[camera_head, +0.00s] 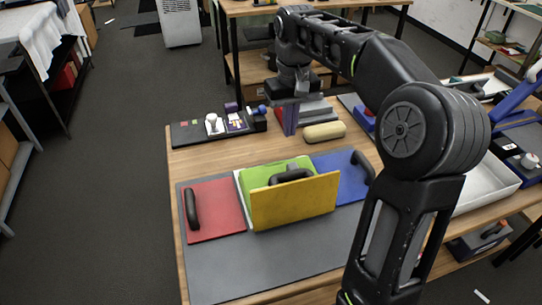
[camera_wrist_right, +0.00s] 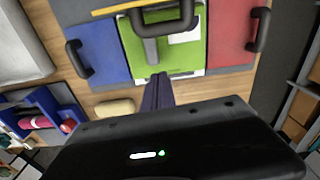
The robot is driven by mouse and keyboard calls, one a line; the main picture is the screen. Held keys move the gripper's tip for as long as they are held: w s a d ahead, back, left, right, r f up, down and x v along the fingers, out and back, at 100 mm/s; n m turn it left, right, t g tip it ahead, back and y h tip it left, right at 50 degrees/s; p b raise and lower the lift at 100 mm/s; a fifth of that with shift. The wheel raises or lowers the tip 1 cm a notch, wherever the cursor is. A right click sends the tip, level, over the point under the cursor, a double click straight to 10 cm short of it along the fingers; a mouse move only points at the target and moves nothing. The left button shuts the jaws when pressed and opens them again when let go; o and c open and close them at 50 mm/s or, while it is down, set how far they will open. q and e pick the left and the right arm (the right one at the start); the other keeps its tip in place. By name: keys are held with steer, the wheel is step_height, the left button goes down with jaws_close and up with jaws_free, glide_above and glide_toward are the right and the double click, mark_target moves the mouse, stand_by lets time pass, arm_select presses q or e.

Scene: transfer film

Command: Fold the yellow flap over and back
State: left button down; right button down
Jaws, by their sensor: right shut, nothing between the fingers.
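The yellow flap (camera_head: 295,202) stands raised, nearly upright, in front of the green panel (camera_head: 270,172) in the head view. In the right wrist view only a thin edge of the yellow flap (camera_wrist_right: 118,7) shows at the top. A black handle (camera_head: 291,175) shows just behind the flap's top edge; I cannot tell which part it is fixed to. The handle also shows over the green area in the wrist view (camera_wrist_right: 163,28). My right gripper (camera_head: 289,132) is shut and empty, pointing down beyond the green panel's far edge, apart from the flap. My left gripper is not in view.
A red panel (camera_head: 216,210) and a blue panel (camera_head: 338,172), each with a black handle, flank the green one on a grey board (camera_head: 270,270). A beige rounded block (camera_head: 324,131) lies near my right gripper. A dark tray with small items (camera_head: 190,134) stands at the back left.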

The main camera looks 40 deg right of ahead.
steer(key=shift+s+m, duration=0.1)
steer(key=shift+m, duration=0.3)
